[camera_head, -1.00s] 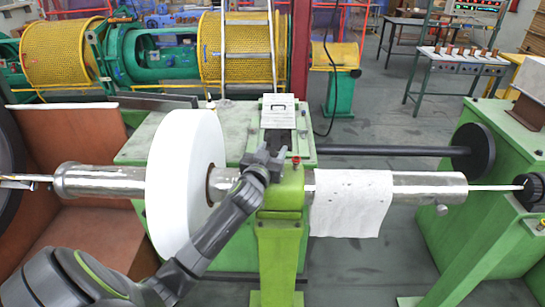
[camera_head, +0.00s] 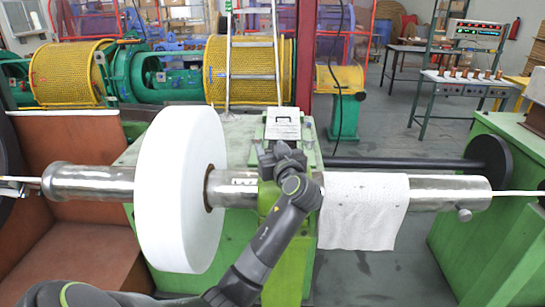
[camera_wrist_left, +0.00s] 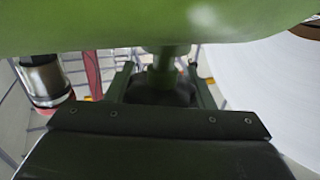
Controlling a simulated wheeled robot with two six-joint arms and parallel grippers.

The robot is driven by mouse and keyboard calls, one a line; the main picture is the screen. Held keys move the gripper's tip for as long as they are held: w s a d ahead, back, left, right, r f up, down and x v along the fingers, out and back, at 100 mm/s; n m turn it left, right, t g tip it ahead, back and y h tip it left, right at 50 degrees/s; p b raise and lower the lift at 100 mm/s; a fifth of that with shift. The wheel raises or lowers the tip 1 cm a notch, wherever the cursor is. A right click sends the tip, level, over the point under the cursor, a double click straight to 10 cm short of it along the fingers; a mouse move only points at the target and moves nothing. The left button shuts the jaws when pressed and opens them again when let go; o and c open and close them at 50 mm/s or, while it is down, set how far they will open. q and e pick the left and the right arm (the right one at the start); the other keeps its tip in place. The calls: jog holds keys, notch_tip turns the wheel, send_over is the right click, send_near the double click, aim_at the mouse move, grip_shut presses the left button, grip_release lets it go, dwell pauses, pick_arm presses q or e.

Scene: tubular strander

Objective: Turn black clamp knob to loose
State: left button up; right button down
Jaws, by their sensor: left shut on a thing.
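My left gripper (camera_head: 281,156) is at the top of the green clamp stand (camera_head: 270,196), which holds the steel shaft (camera_head: 236,188). Its wrist hides most of the clamp top in the head view. In the left wrist view, a dark knob-like piece (camera_wrist_left: 160,90) sits under a short green stem (camera_wrist_left: 166,60), between the two fingers. I take it for the black clamp knob. The gripper is shut on it; its turn angle cannot be read. My right gripper is not in view.
A large white roll (camera_head: 178,190) sits on the shaft left of my gripper, close to my arm. A white cloth (camera_head: 362,212) hangs over the shaft to the right. A black disc (camera_head: 489,160) ends a dark rod behind.

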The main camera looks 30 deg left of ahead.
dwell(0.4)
pick_arm(q)
jog(key=o, duration=1)
jog(key=shift+f, duration=0.1)
